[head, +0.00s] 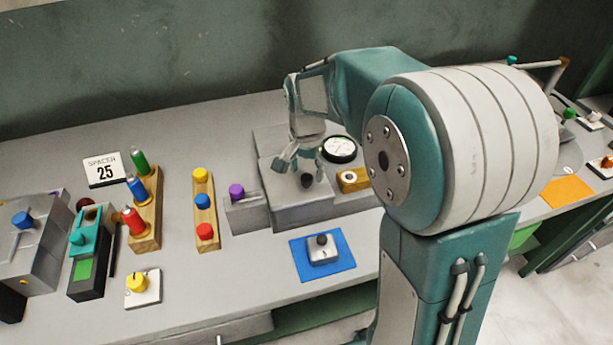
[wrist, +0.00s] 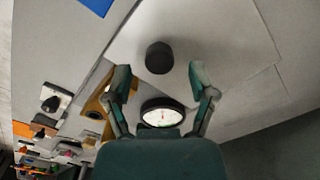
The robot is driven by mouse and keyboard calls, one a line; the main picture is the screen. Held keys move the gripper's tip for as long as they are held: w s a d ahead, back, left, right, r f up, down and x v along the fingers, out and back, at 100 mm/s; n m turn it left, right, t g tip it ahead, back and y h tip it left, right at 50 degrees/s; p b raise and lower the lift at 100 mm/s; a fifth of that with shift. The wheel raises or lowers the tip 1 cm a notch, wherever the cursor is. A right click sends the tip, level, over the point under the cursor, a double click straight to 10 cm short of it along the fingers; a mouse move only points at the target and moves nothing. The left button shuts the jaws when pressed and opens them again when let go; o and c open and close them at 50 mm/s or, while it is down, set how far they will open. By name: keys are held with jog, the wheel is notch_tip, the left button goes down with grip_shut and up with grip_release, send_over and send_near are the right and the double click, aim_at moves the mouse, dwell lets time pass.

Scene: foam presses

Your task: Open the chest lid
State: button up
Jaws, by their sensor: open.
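The grey chest (head: 310,212) stands on the bench near the middle of the head view. Its flat lid looks closed, with a dark round knob (head: 306,181) on top. In the wrist view the lid (wrist: 225,45) fills the upper middle, and the knob (wrist: 159,57) lies just beyond the fingertips, centred between them. My gripper (head: 303,168) points down over the lid, its fingers open and spread to either side of the knob. In the wrist view the open gripper (wrist: 160,76) holds nothing. I cannot tell the exact height of the fingertips above the lid.
A round dial gauge (head: 339,149) and a yellow block (head: 353,180) stand right beside the chest. A purple-knobbed grey box (head: 243,212) adjoins its left side. A blue mat with a small switch (head: 322,250) lies in front. My arm hides the bench to the right.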

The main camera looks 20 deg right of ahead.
jog(key=shift+f, duration=1.25)
grip_shut()
